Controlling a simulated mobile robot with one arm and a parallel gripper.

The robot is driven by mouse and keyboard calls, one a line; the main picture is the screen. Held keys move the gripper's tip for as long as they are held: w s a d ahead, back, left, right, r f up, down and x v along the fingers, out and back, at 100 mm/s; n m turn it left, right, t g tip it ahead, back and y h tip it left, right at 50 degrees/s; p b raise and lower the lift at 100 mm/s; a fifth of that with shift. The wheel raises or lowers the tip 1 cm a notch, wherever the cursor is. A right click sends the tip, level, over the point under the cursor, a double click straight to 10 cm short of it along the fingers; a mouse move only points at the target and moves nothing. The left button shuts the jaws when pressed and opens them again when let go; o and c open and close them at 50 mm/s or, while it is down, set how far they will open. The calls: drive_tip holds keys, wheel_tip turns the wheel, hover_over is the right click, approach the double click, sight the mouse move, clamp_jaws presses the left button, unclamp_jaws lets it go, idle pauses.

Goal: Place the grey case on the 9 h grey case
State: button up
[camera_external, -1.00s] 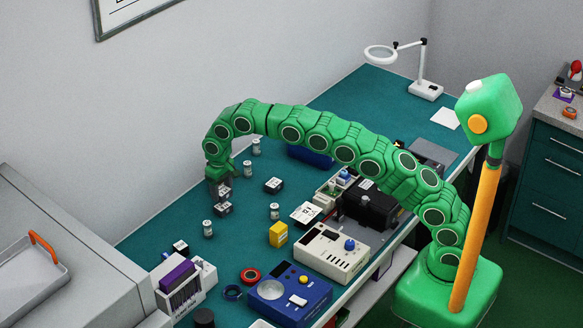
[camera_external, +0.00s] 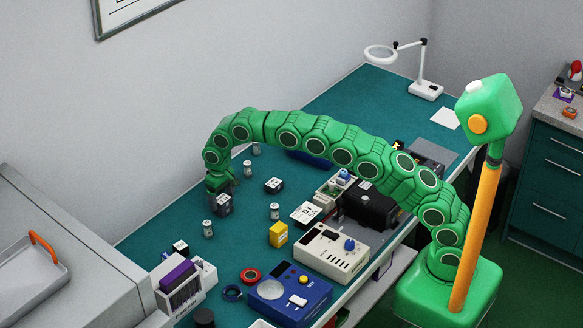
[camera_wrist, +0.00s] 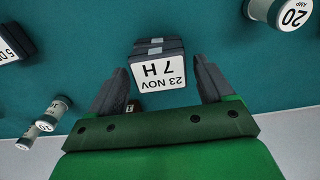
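A dark grey case with a white label reading "23 NOV 7 H" (camera_wrist: 161,72) lies between my fingers in the wrist view. A second dark layer with its own light mark shows at its far edge, seemingly another case (camera_wrist: 158,43) under it; its top label is hidden. My gripper (camera_wrist: 163,80) is open, with a narrow gap on each side of the labelled case. In the external view my gripper (camera_external: 220,186) is low over the table at the cases (camera_external: 224,204), partly hiding them. No 9 h label is readable.
Another dark case (camera_external: 274,185) lies to the right, and one labelled "5 D" (camera_wrist: 8,46) is at the left edge of the wrist view. Small canisters (camera_external: 208,228) stand nearby, including one marked 20 (camera_wrist: 284,12). A yellow block (camera_external: 278,234) and instruments (camera_external: 330,250) are farther right.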

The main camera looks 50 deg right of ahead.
sight(221, 198)
drive_tip(key=shift+r, duration=0.1)
wheel_tip(221, 198, up, 12)
idle(0.8)
drive_tip(key=shift+r, duration=0.1)
drive_tip(key=s+d+r+g, duration=0.1)
drive_tip(key=s+d+r, duration=0.5)
drive_tip(key=s+d, duration=0.5)
drive_tip(key=s+d+r, duration=0.5)
drive_tip(key=s+d, duration=0.1)
drive_tip(key=s, duration=0.8)
drive_tip(key=s+d+f, duration=0.2)
drive_tip(key=s, duration=0.9)
drive_tip(key=s+d+f, duration=0.2)
drive_tip(key=s+d, duration=0.1)
drive_tip(key=s, duration=0.8)
drive_tip(key=s+d+f, duration=0.2)
drive_tip(key=s, duration=0.9)
drive_tip(key=shift+s+d+f+g, duration=0.15)
drive_tip(key=shift+s+f+g, duration=0.2)
drive_tip(key=shift+f+g, duration=0.05)
